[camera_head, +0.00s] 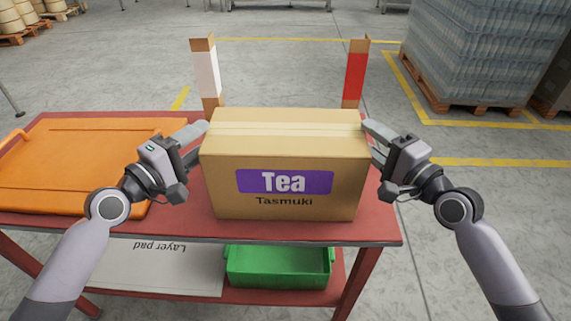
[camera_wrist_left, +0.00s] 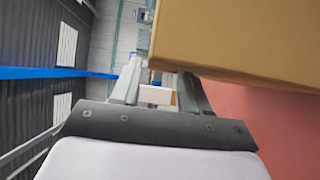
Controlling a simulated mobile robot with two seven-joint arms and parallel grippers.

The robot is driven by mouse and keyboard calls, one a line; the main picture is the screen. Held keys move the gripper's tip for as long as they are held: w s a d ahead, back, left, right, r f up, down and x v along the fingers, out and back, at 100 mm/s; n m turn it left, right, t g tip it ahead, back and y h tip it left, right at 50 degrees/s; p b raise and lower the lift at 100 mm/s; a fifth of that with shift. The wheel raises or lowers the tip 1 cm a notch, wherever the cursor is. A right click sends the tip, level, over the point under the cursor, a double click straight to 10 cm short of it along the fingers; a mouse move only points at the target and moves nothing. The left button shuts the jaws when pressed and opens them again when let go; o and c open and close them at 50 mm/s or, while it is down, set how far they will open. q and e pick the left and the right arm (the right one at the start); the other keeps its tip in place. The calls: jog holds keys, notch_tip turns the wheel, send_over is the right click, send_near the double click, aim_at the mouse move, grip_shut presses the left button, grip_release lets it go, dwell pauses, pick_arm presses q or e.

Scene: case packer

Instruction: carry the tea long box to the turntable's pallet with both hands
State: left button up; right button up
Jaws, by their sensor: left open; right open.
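The tea long box (camera_head: 285,205) is a brown carton with a purple "Tea" label, standing upright on the red table (camera_head: 378,222). My left gripper (camera_head: 200,130) is at the box's left side, near its upper edge. My right gripper (camera_head: 372,135) is at the box's right side at a similar height. Both are open, with fingers beside the side walls; I cannot tell whether they touch. In the left wrist view the box (camera_wrist_left: 240,35) fills the upper right, close to the open fingers. No turntable or pallet for the box is clearly identifiable.
A white post (camera_head: 206,75) and a red post (camera_head: 355,75) stand behind the box. A green crate (camera_head: 278,280) and a layer pad (camera_head: 150,268) lie on the lower shelf. Wrapped bottles (camera_head: 480,50) stand at back right.

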pick_arm(q)
jog(key=shift+w+d, duration=0.45)
jog(key=shift+w, duration=0.15)
pick_arm(e)
jog(key=shift+w+a, duration=0.35)
jog(key=shift+w, duration=0.3)
pick_arm(q)
jog(key=shift+c, duration=0.3)
pick_arm(e)
jog(key=shift+c, duration=0.3)
pick_arm(q)
grip_shut()
pick_arm(e)
grip_shut()
pick_arm(q)
jog(key=shift+a+r, duration=0.1)
jog(key=shift+r, duration=0.05)
pick_arm(e)
jog(key=shift+r, duration=0.15)
